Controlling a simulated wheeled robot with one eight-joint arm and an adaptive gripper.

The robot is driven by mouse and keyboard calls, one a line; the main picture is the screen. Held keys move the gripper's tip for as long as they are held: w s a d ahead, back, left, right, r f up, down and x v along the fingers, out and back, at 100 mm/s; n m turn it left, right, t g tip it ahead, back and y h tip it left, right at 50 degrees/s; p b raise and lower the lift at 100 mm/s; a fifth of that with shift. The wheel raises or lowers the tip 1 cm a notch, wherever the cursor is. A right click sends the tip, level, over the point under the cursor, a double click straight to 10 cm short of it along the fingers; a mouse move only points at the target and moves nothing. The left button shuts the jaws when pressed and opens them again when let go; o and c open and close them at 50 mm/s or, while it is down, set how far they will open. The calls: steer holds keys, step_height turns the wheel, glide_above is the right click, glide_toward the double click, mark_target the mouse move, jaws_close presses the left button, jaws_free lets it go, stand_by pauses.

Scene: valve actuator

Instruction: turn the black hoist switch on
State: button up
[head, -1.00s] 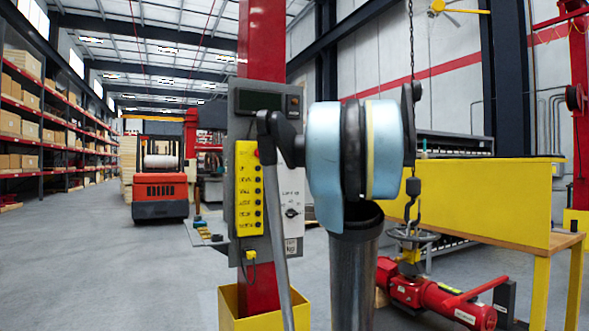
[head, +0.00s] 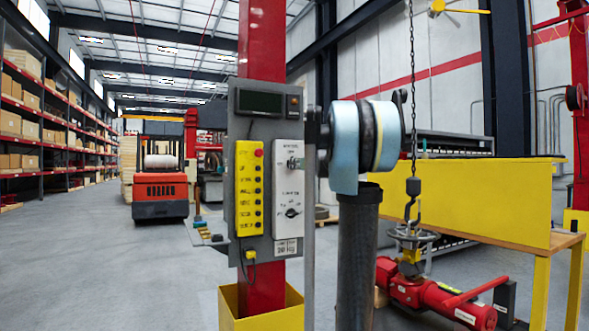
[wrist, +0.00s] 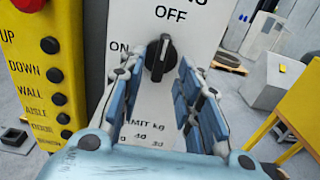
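The black hoist switch (wrist: 160,58) is a rotary knob on a white panel (head: 287,185). Its long grip stands nearly upright, its upper end toward OFF; ON is printed to its left. In the head view the switch (head: 294,163) is the upper knob on the panel. In the head view the fingers are not clearly visible; my arm's blue-grey link is right of the panel.
A lower dial (head: 292,212) sits beneath the switch, with kg limit markings. A yellow button box (head: 248,188) with a red button adjoins the panel on the left. A yellow table (head: 560,240) and a red valve actuator (head: 435,295) stand to the right.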

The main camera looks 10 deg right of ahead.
steer(key=shift+x, duration=1.4)
jaws_close()
